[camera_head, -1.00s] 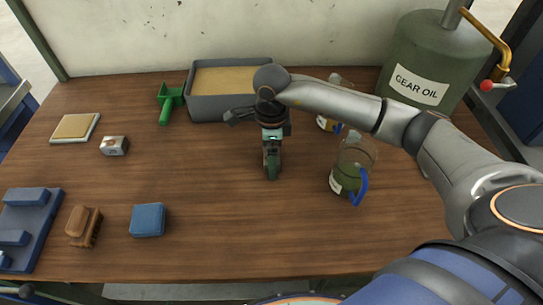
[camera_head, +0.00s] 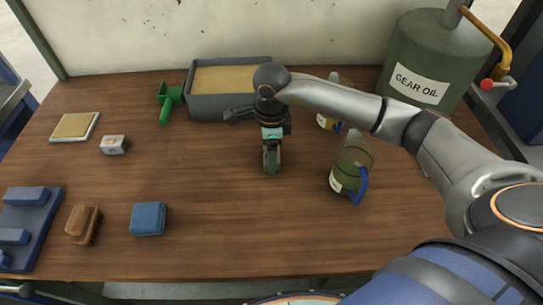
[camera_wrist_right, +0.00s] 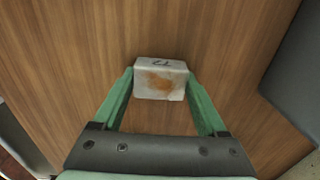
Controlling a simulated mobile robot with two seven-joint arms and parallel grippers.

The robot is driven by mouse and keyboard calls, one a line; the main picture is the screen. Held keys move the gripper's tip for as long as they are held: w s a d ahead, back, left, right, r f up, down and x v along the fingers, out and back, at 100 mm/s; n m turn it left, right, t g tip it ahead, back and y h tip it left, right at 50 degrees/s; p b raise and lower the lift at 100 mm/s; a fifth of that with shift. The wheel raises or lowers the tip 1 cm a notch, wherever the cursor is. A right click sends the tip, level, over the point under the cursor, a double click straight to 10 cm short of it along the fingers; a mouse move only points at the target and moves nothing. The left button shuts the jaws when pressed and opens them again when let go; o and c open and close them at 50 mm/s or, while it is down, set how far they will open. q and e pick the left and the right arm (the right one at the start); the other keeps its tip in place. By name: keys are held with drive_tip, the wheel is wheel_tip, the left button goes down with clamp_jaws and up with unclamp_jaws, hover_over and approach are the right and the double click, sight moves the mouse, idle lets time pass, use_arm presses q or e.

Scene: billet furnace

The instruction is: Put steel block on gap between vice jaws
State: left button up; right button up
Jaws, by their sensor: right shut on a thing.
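A steel block (camera_wrist_right: 160,79), pale grey with a rust patch and a dark mark on it, sits between the green fingers of my right gripper in the right wrist view. My right gripper (camera_head: 271,168) is shut on it, over the middle of the table; the fingers mostly hide the block in the head view. A blue fixture with raised bars (camera_head: 45,218), which looks like the vice, lies at the table's left edge, partly cut off. It is far to the left of my right gripper. My left gripper is not in view.
A grey tray (camera_head: 212,108) stands just behind my right gripper. A jug with a blue handle (camera_head: 345,182) stands to its right. A small marked block (camera_head: 114,145), a brush (camera_head: 83,222) and a blue block (camera_head: 148,219) lie at left. The table's front middle is clear.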

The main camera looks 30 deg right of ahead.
drive_tip(key=shift+w+r, duration=0.1)
drive_tip(key=shift+r, duration=0.15)
clamp_jaws()
drive_tip(key=shift+r, duration=0.2)
drive_tip(key=r, duration=0.3)
drive_tip(key=shift+s+a+r, duration=0.1)
drive_tip(key=shift+s+a, duration=0.1)
drive_tip(key=shift+s, duration=0.05)
drive_tip(key=s+a+r+b, duration=0.1)
drive_tip(key=s+a+r, duration=0.6)
drive_tip(key=s+r, duration=0.2)
drive_tip(key=shift+s, duration=1.2)
drive_tip(key=shift+a, duration=0.1)
